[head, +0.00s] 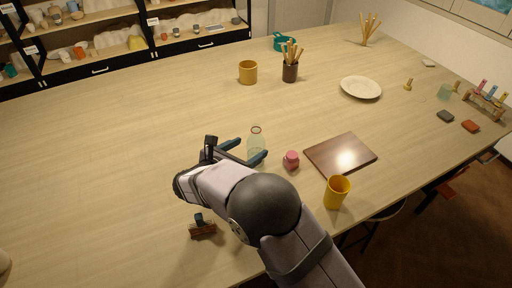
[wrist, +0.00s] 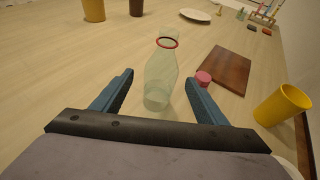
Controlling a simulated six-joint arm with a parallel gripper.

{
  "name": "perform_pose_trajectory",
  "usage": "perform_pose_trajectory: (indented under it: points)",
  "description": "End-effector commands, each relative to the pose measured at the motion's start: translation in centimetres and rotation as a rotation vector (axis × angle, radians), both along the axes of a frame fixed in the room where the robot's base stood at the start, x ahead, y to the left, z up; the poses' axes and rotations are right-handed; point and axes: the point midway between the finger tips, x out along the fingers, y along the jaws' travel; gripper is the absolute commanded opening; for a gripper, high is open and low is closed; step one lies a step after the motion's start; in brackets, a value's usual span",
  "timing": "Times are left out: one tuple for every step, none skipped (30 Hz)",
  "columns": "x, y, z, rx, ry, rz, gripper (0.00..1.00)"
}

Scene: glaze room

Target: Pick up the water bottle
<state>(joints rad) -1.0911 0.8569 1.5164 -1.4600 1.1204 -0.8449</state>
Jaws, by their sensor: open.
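In the wrist view the bottle (wrist: 160,78) stands ahead of my gripper, near the middle between the fingers. My gripper (head: 252,149) is open, with one blue finger on each side of the bottle's lower part as seen from the wrist. In the wrist view my gripper (wrist: 157,88) shows a gap between each finger and the bottle. I cannot tell how far the bottle reaches in between the fingertips.
A pink jar (head: 291,160) stands close right of the bottle, beside a brown board (head: 340,154). A yellow cup (head: 337,191) is at the table's near right edge. A brown stamp-like block (head: 202,229) lies near my arm. The table left of the bottle is clear.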

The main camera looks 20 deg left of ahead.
Motion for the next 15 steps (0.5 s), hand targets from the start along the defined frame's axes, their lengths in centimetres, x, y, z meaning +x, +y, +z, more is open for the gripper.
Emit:
perform_pose_trajectory:
  points:
    - [0.0,0.0,0.0,0.001,0.000,0.001,0.67]
    - [0.1,0.0,0.0,0.001,0.000,0.000,0.67]
    - [0.2,-0.1,0.0,0.000,0.000,0.000,0.67]
    - [0.4,-0.1,0.0,0.000,0.000,-0.001,0.67]
    - [0.6,-0.2,-0.1,-0.001,0.000,-0.001,0.67]
    - [0.9,-0.3,-0.2,-0.003,0.001,-0.001,0.67]
    - [1.2,-0.4,-0.2,-0.003,0.001,-0.001,0.67]
    - [1.5,-0.6,-0.4,-0.003,0.002,-0.002,0.67]
    - [1.9,-0.7,-0.5,-0.002,0.001,-0.002,0.67]
    - [2.2,-0.7,-0.6,-0.001,0.001,-0.002,0.67]
    - [2.6,-0.8,-0.7,-0.001,0.001,-0.001,0.67]
    - [3.0,-1.0,-1.0,-0.002,0.001,-0.002,0.67]
    - [3.3,-1.0,-1.2,-0.001,0.001,-0.003,0.67]
    - [3.6,-1.0,-1.3,-0.001,0.001,-0.002,0.67]
    - [3.9,-1.1,-1.5,-0.001,0.001,-0.001,0.67]
